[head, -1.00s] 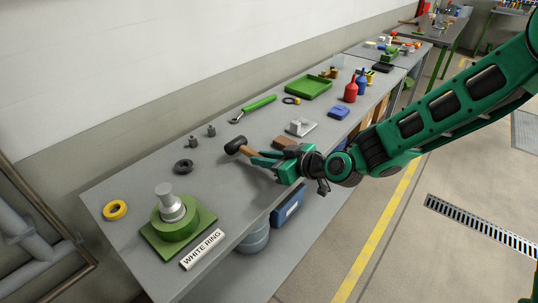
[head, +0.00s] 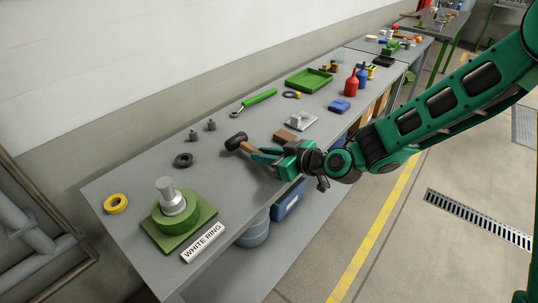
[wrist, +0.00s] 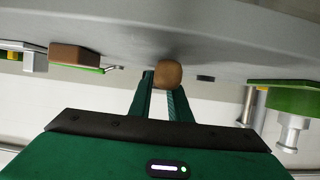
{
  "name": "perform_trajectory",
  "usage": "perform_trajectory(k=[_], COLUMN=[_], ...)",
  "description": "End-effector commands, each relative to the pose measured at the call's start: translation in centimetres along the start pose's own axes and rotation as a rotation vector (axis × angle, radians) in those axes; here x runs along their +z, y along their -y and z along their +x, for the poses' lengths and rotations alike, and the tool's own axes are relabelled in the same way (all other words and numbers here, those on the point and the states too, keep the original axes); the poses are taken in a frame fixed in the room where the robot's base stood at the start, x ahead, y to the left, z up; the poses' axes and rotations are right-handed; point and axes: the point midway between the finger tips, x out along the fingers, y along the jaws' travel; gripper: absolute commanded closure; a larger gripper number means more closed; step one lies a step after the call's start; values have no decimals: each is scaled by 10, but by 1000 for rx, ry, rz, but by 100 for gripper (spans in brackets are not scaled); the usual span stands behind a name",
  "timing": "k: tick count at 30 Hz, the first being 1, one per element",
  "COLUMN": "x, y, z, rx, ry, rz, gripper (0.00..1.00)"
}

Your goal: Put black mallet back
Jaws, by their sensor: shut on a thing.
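The black mallet (head: 236,140) has a black head and a brown wooden handle. It is over the middle of the grey bench, its head pointing to the back left. My gripper (head: 264,156) is shut on the mallet's handle from the front right. In the wrist view my gripper (wrist: 160,100) has its two green fingers on either side of the round brown handle end (wrist: 168,74). The mallet's head is hidden there. I cannot tell whether the mallet touches the bench top.
A green base with a grey stepped post (head: 174,205) stands by a "WHITE RING" sign (head: 203,243) on the bench (head: 130,240).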

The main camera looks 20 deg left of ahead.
Motion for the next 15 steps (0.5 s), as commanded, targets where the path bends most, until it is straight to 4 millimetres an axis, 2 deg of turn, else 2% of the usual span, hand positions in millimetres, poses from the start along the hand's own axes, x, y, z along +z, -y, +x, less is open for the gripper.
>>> perform_trajectory(k=[15], x=[7], y=[-1], z=[3], rx=[1], ry=[-2], rz=[0], gripper=[100])
